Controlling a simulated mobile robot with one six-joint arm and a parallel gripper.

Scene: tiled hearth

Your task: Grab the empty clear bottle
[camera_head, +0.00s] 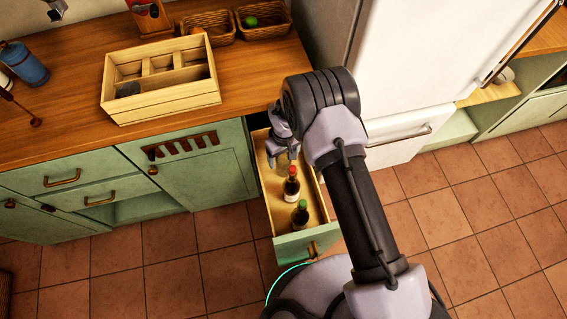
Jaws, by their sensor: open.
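An open green drawer (285,246) with a wooden inside holds a dark bottle with a red top (291,187) and, nearer its front, a dark bottle with a green top (300,215). Both look upright. My gripper (282,156) is over the back part of the drawer, behind the red-topped bottle, with its fingers open and pointing down. I cannot make out a clear bottle; my gripper and arm hide part of the drawer's back.
A wooden counter (60,130) carries a divided wooden crate (158,110), wicker baskets (210,26) and a blue container (27,65). A white fridge (415,60) stands right of the drawer. The tiled floor (470,210) at the right is clear.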

